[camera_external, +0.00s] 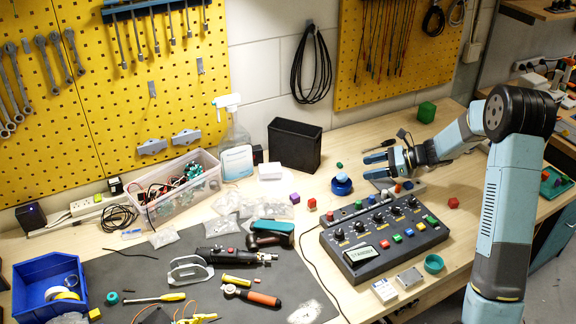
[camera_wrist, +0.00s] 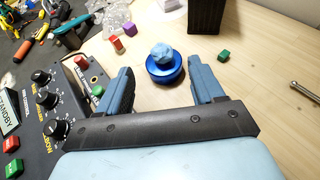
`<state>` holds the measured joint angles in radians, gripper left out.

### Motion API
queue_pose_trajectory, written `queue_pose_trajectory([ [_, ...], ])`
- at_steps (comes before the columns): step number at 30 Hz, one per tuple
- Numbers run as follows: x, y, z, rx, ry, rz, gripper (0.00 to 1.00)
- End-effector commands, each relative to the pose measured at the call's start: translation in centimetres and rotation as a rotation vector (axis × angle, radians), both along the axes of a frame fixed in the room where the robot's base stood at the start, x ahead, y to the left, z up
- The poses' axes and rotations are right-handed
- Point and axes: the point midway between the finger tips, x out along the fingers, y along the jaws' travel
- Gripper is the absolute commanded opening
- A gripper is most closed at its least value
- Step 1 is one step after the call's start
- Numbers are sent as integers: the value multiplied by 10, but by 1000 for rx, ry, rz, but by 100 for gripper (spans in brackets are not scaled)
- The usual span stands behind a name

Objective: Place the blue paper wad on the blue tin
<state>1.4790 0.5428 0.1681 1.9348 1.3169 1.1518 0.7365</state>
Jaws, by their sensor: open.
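The blue paper wad (camera_wrist: 162,53), light blue and crumpled, sits on top of the blue tin (camera_wrist: 165,73), a low round shiny tin on the bench. In the external view the wad (camera_external: 342,177) and the tin (camera_external: 341,188) stand just left of my gripper (camera_external: 368,166). My gripper (camera_wrist: 161,80) is open and empty. In the wrist view its two fingers point towards the tin, one on each side of the picture, with the tin beyond and between their tips. No finger visibly touches the wad.
A control box (camera_external: 384,235) with knobs and buttons lies close beside my gripper. A black bin (camera_external: 294,145) stands behind the tin. Small red (camera_wrist: 116,44), purple (camera_wrist: 130,29) and green (camera_wrist: 224,55) blocks lie around the tin. The bench right of the tin is mostly clear.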

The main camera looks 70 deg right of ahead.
Motion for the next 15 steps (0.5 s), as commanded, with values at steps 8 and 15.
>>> queue_pose_trajectory([
  [8, 22, 30, 15, -65, 28, 92, 67],
  [15, 76, 143, 57, -315, 119, 425, 67],
])
